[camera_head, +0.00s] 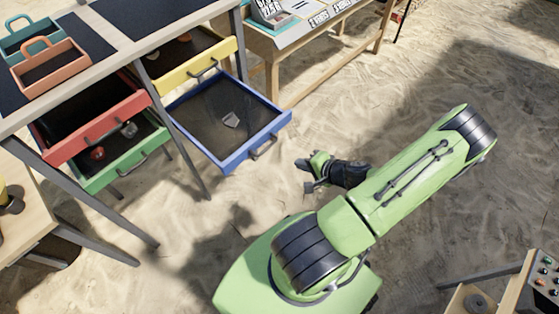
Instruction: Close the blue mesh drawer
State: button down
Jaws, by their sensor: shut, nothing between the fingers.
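The blue mesh drawer (229,166) is pulled well out from under the table, below the yellow drawer.
The yellow drawer (203,78), red drawer (97,134) and green drawer (122,172) also stand open. Orange (49,79) and teal (30,48) trays sit on the table. A wooden stand (273,75) is behind. Sandy floor (420,190) lies open to the right.

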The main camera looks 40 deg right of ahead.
jog(key=w+f+b, duration=0.2)
jog(key=w+f, duration=0.2)
jog(key=w, duration=0.7)
jog(key=shift+w+a+f, duration=0.15)
jog(key=shift+a+f, duration=0.1)
jog(key=shift+f, duration=0.15)
